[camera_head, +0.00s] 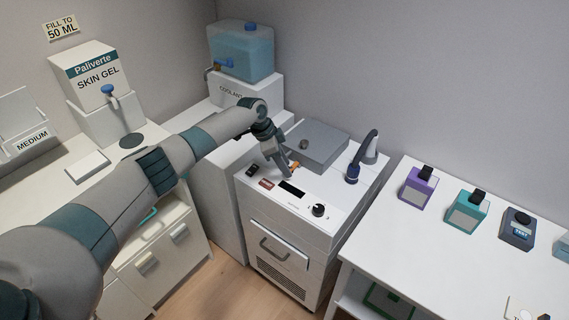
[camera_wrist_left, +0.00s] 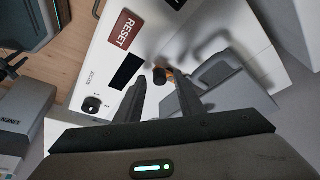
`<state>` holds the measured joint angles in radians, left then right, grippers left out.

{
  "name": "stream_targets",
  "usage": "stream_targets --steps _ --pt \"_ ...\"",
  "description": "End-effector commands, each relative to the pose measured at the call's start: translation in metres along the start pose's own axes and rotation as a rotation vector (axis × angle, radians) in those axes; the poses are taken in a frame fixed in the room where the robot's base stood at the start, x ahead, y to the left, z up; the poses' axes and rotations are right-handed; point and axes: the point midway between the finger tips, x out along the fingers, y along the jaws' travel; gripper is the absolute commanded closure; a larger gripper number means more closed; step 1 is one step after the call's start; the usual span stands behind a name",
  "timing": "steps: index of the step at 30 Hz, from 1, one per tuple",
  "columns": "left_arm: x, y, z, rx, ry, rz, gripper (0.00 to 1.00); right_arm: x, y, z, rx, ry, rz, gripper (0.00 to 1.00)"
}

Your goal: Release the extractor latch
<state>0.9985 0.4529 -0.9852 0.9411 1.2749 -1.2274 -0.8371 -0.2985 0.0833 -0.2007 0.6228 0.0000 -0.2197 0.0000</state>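A white machine (camera_head: 325,208) stands in the middle of the head view. A hinged-looking grey lid (camera_head: 322,142) sits on its top, also seen in the left wrist view (camera_wrist_left: 232,88). A small orange part (camera_head: 294,166), which looks like the latch, lies at the lid's front edge. In the left wrist view the orange part (camera_wrist_left: 170,72) shows beside a short dark knob (camera_wrist_left: 158,76). My left gripper (camera_head: 287,172) is over the panel close to this part. Its fingers (camera_wrist_left: 160,82) are apart, with the knob in view between their tips. Contact cannot be told. My right gripper is not in view.
The panel carries a red RESET label (camera_wrist_left: 123,30), a dark display (camera_head: 292,188) and a black dial (camera_head: 318,210). A dark hose nozzle (camera_head: 353,172) stands to the right. A coolant tank (camera_head: 242,52) is behind; a white table (camera_head: 430,240) is at right.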

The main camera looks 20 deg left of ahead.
Motion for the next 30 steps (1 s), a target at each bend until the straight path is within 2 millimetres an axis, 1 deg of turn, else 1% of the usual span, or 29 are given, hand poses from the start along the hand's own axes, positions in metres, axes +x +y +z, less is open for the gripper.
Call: stream_targets --steps 5,6,8,9,10,20,26,30 --pt "0.000 0.000 0.000 0.000 0.000 0.000 0.65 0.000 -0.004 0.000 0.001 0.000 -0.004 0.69" --pt "0.000 0.000 0.000 0.000 0.000 0.000 0.70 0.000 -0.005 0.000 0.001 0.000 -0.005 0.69" --pt "0.000 0.000 0.000 0.000 0.000 0.000 0.84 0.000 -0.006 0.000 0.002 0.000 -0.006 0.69" --pt "0.000 0.000 0.000 0.000 0.000 0.000 0.94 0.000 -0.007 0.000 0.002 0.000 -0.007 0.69" --pt "0.000 0.000 0.000 0.000 0.000 0.000 1.00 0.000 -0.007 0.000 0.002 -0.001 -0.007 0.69" --pt "-0.001 0.000 -0.001 -0.013 0.000 -0.006 1.00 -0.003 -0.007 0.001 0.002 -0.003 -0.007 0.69" --pt "-0.003 0.002 -0.003 -0.066 0.001 -0.029 1.00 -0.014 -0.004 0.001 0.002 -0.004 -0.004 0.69" --pt "-0.004 0.004 -0.005 -0.137 0.001 -0.057 1.00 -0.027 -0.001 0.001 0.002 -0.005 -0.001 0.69"
